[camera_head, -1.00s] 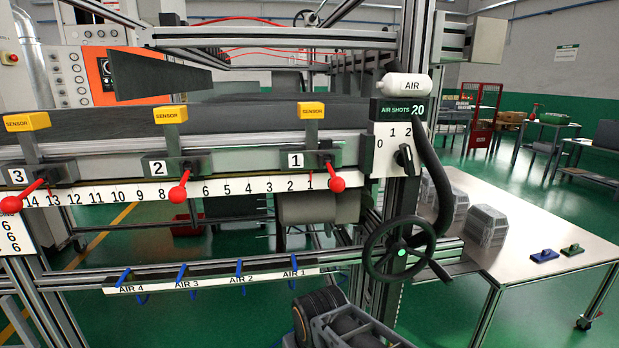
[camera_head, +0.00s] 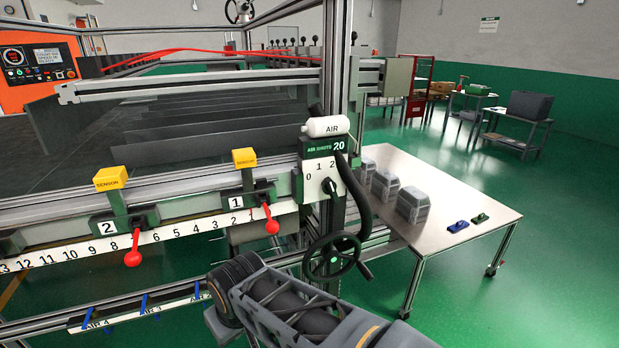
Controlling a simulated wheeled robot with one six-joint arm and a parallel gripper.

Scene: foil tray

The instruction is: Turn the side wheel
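The side wheel (camera_head: 315,263) is a black spoked handwheel with a small green light at its hub. It is mounted on the right front post of the machine, below the AIR SHOTS box, with a handle knob on its lower right. My arm reaches in from the bottom of the picture, just below and in front of the wheel, and its dark links stand close to the wheel's lower edge. My gripper cannot be made out, so its fingers and any contact with the wheel are not shown.
The AIR SHOTS box (camera_head: 322,163) with a 0-1-2 knob sits above the wheel, and a black hose (camera_head: 355,194) hangs beside it. A table (camera_head: 455,195) with foil trays (camera_head: 412,204) stands to the right. Red-knobbed levers (camera_head: 272,227) line the rail at left.

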